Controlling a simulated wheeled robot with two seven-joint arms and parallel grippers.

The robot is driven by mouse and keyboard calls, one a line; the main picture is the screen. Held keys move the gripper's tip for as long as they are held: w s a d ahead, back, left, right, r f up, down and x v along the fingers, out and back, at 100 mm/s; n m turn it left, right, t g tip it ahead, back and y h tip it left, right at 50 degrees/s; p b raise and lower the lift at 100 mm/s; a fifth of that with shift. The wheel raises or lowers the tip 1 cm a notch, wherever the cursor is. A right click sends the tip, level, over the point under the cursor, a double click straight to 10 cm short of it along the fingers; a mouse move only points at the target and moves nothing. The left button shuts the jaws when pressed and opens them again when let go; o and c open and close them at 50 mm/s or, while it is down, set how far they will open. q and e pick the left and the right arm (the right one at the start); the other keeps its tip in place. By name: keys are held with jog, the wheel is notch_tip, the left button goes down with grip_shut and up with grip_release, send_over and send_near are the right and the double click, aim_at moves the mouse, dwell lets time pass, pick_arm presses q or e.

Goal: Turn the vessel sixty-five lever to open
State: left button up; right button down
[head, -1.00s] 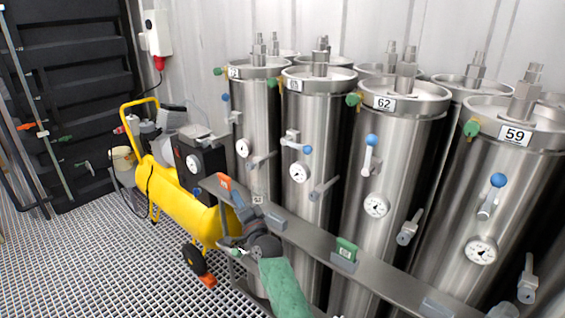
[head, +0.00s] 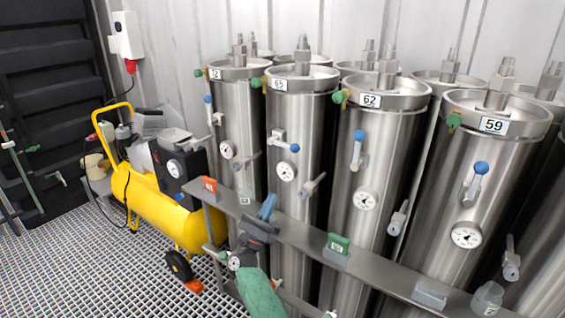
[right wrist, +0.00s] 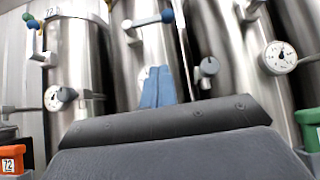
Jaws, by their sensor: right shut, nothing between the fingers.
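Vessel 65 (head: 300,190) is a tall steel cylinder, second from the left in the front row. Its lever (head: 278,138) lies nearly sideways, with the blue ball end (head: 294,148) to the right. In the right wrist view the lever (right wrist: 147,21) slants up slightly to its blue ball (right wrist: 167,16). My right gripper (head: 267,206) is shut and empty, in front of the vessels near the rail, below and apart from the lever. Its blue fingers (right wrist: 158,88) show in the right wrist view, partly covering vessel 65's gauge. My left gripper is not in view.
Vessel 62 (head: 350,230) and vessel 59 (head: 430,220) stand right, vessel 72 (head: 240,110) left; their blue-ball levers point upward. A steel rail (head: 305,243) crosses in front, carrying an orange tag (head: 210,185) and a green tag (head: 338,242). A yellow compressor (head: 155,205) stands left.

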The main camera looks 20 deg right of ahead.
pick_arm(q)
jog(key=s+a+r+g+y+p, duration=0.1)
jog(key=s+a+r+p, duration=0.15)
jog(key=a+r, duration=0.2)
pick_arm(e)
jog(key=p, duration=0.4)
send_near(283, 144)
jog(key=w+d+r, duration=0.2)
jog(key=d, duration=0.3)
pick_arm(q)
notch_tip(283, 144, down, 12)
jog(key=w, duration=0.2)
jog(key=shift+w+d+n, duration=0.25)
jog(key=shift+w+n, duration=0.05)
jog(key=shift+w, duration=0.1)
pick_arm(e)
jog(key=shift+w+d+r, duration=0.15)
jog(key=shift+w+r, duration=0.1)
jog(key=shift+r, duration=0.15)
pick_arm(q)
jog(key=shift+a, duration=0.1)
pick_arm(e)
jog(key=shift+d, duration=0.1)
